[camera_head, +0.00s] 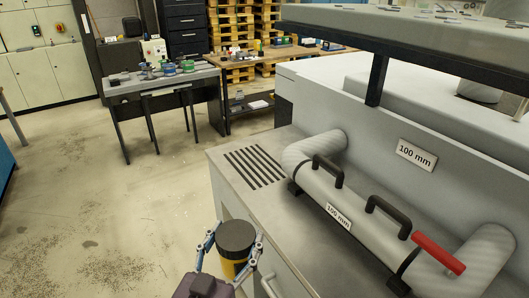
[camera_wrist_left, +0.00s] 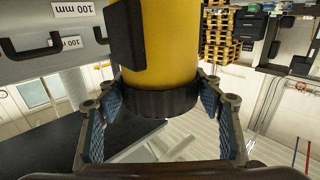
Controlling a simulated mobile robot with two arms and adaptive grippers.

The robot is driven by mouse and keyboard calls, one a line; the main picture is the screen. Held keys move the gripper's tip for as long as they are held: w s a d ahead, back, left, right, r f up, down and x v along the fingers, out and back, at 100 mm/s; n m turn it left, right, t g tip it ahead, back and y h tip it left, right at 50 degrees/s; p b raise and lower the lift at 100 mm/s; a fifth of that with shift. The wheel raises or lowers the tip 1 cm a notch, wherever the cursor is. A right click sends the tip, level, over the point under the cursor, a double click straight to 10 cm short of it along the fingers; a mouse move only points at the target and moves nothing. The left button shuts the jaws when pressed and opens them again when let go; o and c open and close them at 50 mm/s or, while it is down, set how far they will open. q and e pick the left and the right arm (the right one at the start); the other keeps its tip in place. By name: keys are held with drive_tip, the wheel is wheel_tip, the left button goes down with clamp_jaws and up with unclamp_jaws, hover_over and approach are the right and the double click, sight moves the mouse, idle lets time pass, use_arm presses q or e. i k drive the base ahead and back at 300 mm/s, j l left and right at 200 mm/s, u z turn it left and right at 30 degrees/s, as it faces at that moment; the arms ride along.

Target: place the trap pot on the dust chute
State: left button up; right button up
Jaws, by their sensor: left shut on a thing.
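The trap pot (camera_head: 236,240) is a yellow cylinder with a dark grey top. My left gripper (camera_head: 234,246) is shut on it, one blue-padded finger on each side, and holds it beside the front edge of the grey machine. In the left wrist view the yellow pot (camera_wrist_left: 170,40) fills the top middle, with its black band (camera_wrist_left: 160,102) between the fingers. The dust chute seems to be the thick grey pipe (camera_head: 335,190) on the machine, labelled 100 mm, well right of the pot. My right gripper is not in view.
The pipe carries black handles (camera_head: 385,213) and a red lever (camera_head: 438,253). A slotted vent (camera_head: 255,168) lies in the machine's flat top, left of the pipe. A raised grey shelf (camera_head: 410,40) overhangs at upper right. Workbenches (camera_head: 160,82) stand behind; the floor at left is clear.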

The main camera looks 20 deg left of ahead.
sight(260, 158)
drive_tip(key=i+j+z, duration=0.15)
drive_tip(key=j, duration=0.25)
drive_tip(key=i+j+z, duration=0.15)
drive_tip(key=j, duration=0.3)
drive_tip(key=i+j+z, duration=0.15)
drive_tip(key=j, duration=0.3)
drive_tip(key=i+j+z, duration=0.1)
drive_tip(key=j, duration=0.4)
drive_tip(key=i+j+z, duration=0.15)
drive_tip(key=j, duration=0.3)
